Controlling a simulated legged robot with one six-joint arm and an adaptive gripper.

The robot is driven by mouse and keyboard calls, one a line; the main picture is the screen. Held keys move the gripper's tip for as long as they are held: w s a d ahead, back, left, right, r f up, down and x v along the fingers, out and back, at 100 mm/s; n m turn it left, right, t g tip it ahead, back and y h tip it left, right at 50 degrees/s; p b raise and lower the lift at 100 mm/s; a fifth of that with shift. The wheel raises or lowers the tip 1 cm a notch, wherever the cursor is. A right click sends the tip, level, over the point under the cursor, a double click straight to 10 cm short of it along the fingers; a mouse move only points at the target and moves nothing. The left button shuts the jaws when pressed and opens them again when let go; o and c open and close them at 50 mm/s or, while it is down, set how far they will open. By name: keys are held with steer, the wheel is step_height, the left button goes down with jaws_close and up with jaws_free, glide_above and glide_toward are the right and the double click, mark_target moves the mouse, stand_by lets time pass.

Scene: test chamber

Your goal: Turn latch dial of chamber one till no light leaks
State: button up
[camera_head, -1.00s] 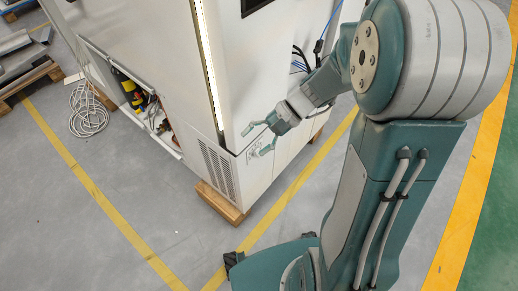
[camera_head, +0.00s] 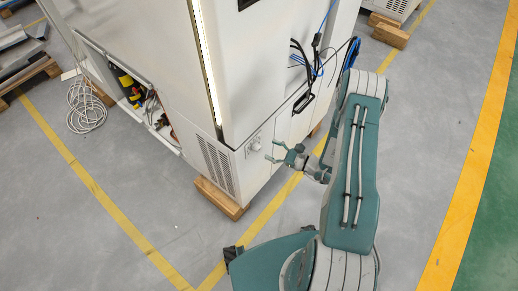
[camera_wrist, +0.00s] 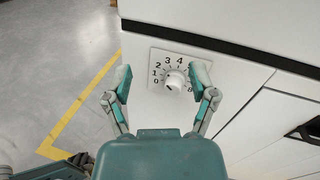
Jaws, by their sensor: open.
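The latch dial (camera_wrist: 175,80) is a white round knob on a square plate with numbers around it, low on the white chamber (camera_head: 165,90). In the head view the dial (camera_head: 255,146) is small, near the chamber's lower corner. My gripper (camera_head: 276,151) is open in front of the dial, a short way off to its right. In the wrist view the open fingers of my gripper (camera_wrist: 160,84) stand on either side of the dial, and the right finger covers some numbers. A bright strip of light (camera_head: 205,62) shows along the chamber's vertical edge.
Black and blue cables (camera_head: 308,65) hang on the chamber's right face, above my gripper. The chamber stands on wooden blocks (camera_head: 221,198). An open lower compartment (camera_head: 130,95) and a coiled hose (camera_head: 86,107) are at the left. Grey floor is free in front.

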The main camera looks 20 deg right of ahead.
mark_target(259, 151)
step_height(259, 151, down, 8)
steer(key=s+d+m+t+h, duration=0.2)
steer(key=d+m+t+h, duration=0.1)
steer(key=m+h, duration=0.15)
steer(key=shift+y, duration=0.35)
steer(key=x, duration=1)
steer(key=shift+w+a, duration=0.2)
steer(key=shift+a, duration=0.2)
jaws_close()
